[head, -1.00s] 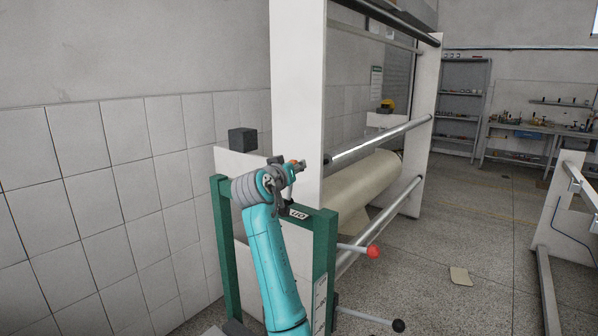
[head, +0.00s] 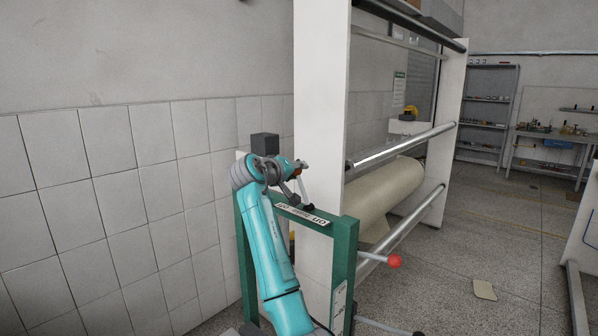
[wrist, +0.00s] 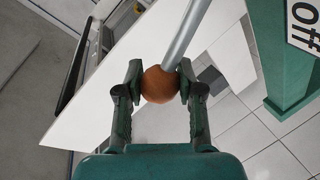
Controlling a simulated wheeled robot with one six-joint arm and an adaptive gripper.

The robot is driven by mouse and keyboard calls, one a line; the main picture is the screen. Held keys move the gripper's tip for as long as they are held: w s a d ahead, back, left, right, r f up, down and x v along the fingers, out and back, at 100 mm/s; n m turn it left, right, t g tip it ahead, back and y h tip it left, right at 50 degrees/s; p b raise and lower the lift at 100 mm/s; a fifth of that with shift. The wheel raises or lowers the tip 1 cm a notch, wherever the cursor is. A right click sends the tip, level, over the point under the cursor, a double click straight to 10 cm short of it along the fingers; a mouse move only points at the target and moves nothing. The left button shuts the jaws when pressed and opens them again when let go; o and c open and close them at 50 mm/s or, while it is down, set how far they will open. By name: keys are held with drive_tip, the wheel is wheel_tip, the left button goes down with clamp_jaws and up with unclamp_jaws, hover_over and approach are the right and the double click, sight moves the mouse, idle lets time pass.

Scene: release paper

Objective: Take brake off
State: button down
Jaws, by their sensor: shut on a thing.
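The brake lever is a thin grey rod (wrist: 187,32) with an orange-brown ball knob (wrist: 160,86). My gripper (wrist: 160,84) is shut on the knob, with one finger on each side. The lever is small there and partly hidden by the gripper. A white label (head: 302,214) lies along the frame's top bar. The wrist view shows "off" on a label (wrist: 304,25) at the right, apart from the knob.
A second lever with a red knob (head: 394,261) sticks out right of the frame. A white post (head: 318,100) and a paper roll (head: 385,193) stand behind. The tiled wall (head: 110,220) is left. Open floor (head: 500,240) lies right.

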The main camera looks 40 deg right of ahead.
drive_tip(key=shift+w+f, duration=0.1)
idle(0.3)
drive_tip(key=c, duration=0.7)
unclamp_jaws()
drive_tip(key=shift+a, duration=0.1)
drive_tip(key=v, duration=1.1)
drive_tip(key=shift+a, duration=0.35)
